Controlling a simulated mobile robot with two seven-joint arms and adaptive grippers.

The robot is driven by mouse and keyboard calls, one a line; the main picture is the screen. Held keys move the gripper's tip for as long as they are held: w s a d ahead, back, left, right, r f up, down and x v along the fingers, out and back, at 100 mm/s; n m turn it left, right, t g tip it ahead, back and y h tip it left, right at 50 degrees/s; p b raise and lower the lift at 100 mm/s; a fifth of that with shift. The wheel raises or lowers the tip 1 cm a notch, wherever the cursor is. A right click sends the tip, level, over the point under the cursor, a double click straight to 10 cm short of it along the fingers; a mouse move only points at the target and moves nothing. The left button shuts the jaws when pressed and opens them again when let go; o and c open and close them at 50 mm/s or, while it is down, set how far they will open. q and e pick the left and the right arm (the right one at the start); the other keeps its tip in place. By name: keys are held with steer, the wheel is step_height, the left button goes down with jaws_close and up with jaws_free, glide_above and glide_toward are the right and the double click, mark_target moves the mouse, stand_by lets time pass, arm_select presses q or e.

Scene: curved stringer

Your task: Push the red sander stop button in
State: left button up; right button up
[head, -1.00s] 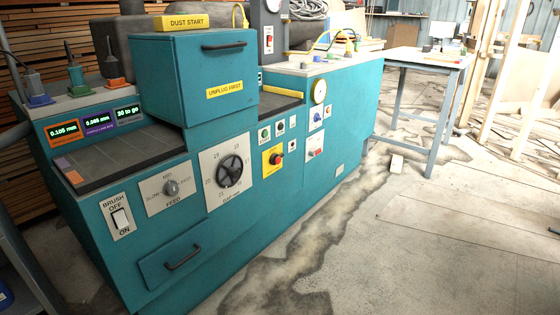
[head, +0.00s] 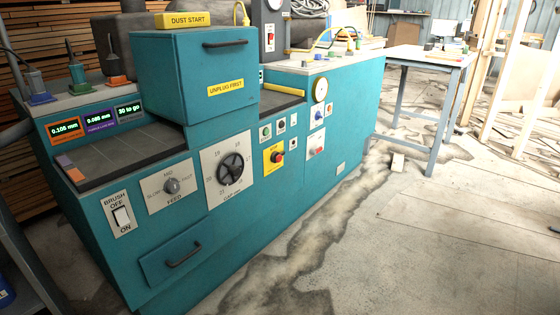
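A teal sander (head: 112,262) fills the left and middle of the head view. A red knob-like button (head: 278,157) stands out from a yellow plate (head: 268,170) on its front, right of the large black dial. I cannot read a label on it or tell whether it is pressed. A green button (head: 265,133) and other small controls sit above it. A red control on a white plate (head: 315,142) sits further right. Neither of my grippers is in view.
The concrete floor in front of the sander is open. A handled drawer (head: 184,254) is shut low on the front. A grey-legged table (head: 432,55) stands behind at the right, with a small block (head: 397,162) on the floor near it.

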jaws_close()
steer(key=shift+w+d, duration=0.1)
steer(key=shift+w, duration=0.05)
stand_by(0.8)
